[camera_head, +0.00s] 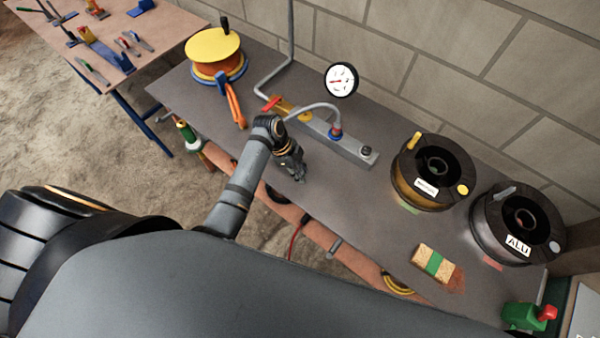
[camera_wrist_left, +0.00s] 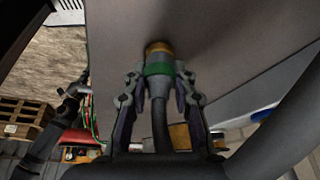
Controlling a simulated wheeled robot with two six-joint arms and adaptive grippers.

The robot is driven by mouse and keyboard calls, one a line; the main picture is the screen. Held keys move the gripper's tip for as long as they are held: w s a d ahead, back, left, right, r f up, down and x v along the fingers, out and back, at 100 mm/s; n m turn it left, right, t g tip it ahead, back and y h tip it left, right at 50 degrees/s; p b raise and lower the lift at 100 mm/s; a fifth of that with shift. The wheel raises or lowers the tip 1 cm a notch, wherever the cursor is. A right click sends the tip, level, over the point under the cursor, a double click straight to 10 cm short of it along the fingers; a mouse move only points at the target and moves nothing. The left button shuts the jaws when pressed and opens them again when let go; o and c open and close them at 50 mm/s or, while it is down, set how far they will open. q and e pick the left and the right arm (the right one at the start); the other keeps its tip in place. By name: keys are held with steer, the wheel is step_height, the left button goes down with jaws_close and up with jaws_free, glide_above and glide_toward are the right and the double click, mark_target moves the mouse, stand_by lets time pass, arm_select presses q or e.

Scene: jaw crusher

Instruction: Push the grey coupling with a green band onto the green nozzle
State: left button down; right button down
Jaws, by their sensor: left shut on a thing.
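My left gripper (camera_head: 299,178) reaches over the grey bench top, near the front edge. In the left wrist view its two fingers (camera_wrist_left: 160,92) are shut on the grey coupling (camera_wrist_left: 158,86), one finger on each side. The coupling has a green band (camera_wrist_left: 158,69) and a brass-coloured end pointing away from me. A dark hose (camera_wrist_left: 161,125) runs from it back between the fingers. In the head view the coupling is hidden by the gripper. A green fitting with a pale ring (camera_head: 187,133) sits at the bench's left front edge; I cannot tell whether it is the green nozzle.
A grey manifold (camera_head: 352,153) with a pressure gauge (camera_head: 341,80) stands behind the gripper. An orange hose reel (camera_head: 215,55) is left. The bench between gripper and spools is clear.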

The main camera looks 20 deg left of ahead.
arm_select(q)
steer(key=shift+r, duration=0.5)
steer(key=s+r, duration=1.2)
steer(key=s, duration=0.2)
steer(key=shift+b, duration=0.35)
steer(key=shift+w+a+f, duration=0.1)
